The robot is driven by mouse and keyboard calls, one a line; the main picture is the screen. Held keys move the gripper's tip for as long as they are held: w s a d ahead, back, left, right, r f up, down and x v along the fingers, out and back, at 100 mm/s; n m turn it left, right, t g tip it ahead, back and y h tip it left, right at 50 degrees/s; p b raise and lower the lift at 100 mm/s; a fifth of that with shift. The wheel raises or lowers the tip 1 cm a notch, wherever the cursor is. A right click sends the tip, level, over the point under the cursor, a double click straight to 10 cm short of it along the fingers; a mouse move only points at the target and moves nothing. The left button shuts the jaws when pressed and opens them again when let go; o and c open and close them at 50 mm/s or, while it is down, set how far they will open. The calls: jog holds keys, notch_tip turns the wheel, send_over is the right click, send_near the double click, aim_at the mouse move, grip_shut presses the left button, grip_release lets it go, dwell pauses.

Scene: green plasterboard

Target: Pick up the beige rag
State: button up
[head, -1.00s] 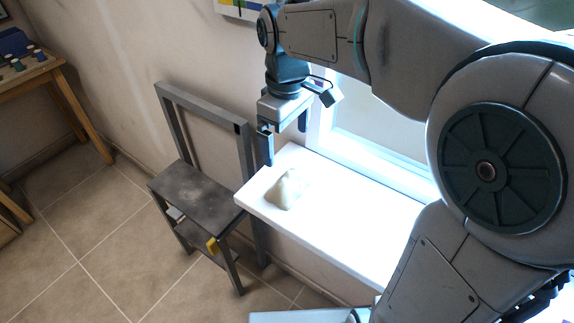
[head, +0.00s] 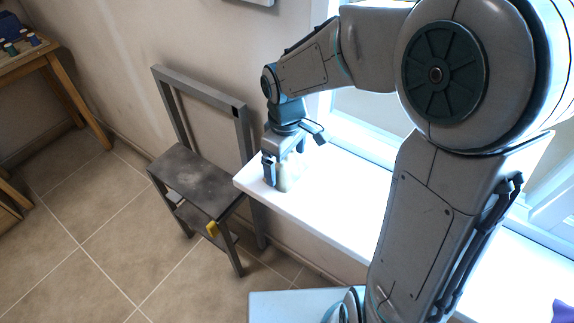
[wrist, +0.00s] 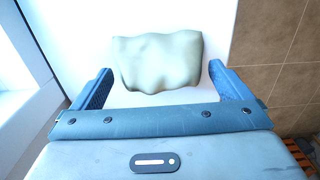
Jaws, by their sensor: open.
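The beige rag (wrist: 158,62) lies crumpled on the white windowsill (head: 330,205). In the head view the rag (head: 286,178) is mostly hidden behind my gripper (head: 284,178). In the wrist view my gripper (wrist: 158,85) is open, with one blue finger to the left and one to the right of the rag. The near part of the rag lies between the fingertips, and a gap shows on each side. The fingers are not closed on it.
A grey metal step stool (head: 197,180) stands on the tiled floor left of the sill. A wooden table (head: 40,62) with small bottles is at the far left. A purple object (head: 563,311) lies at the lower right. The sill right of the rag is clear.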

aim_at(287, 158)
jog(key=c, duration=1.1)
jog(key=shift+o, duration=0.2)
jog(key=shift+r, duration=0.15)
jog(key=shift+r, duration=0.25)
notch_tip(287, 158, up, 4)
jog(key=shift+s+d+f, duration=0.1)
jog(key=s+d+r+b, duration=0.1)
jog(key=s+d+r, duration=0.4)
jog(key=s, duration=0.5)
jog(key=shift+d+r, duration=0.3)
jog(key=shift+r, duration=0.45)
jog(key=shift+o, duration=0.4)
